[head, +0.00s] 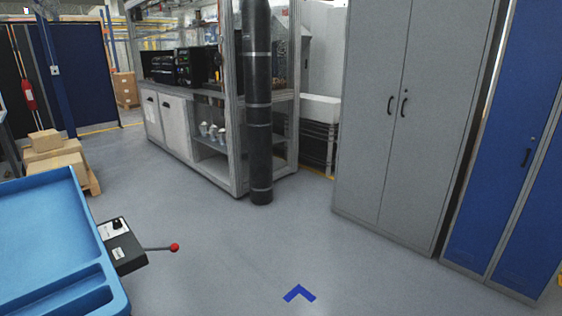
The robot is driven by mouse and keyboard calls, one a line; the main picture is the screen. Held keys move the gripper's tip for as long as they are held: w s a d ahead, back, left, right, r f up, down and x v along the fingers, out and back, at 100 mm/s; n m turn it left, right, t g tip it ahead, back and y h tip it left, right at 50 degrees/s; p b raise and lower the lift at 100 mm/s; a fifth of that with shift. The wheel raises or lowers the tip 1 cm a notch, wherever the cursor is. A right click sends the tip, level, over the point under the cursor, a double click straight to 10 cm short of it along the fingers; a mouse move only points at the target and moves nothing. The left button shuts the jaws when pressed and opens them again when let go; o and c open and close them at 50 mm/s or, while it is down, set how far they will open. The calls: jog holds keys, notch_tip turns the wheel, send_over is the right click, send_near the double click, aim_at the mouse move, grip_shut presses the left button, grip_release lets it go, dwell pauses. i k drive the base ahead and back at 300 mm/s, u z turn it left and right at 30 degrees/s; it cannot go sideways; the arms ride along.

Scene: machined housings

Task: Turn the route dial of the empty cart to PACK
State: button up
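A blue cart (62,205) with an empty-looking blue tray top stands at the lower left, cut off by the picture's left and bottom edges. A dark control box (126,254) is fixed at its right side. On the box's pale upper plate sits a small black dial (117,224); its markings are too small to read, so I cannot tell where it points. A lever with a red ball knob (174,247) sticks out to the right of the box. My gripper is not in view.
Clear grey floor (230,260) lies right of the cart, with a blue chevron mark (299,293). A grey cabinet (410,100) and blue lockers (520,150) stand right. A glazed machine enclosure with a black column (259,150) stands behind. Boxes (55,155) sit on a pallet at left.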

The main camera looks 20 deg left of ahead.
aim_at(117, 223)
jog(key=u, duration=0.75)
jog(key=i, duration=1.1)
jog(key=u, duration=0.7)
jog(key=i, duration=1.05)
jog(key=u, duration=0.15)
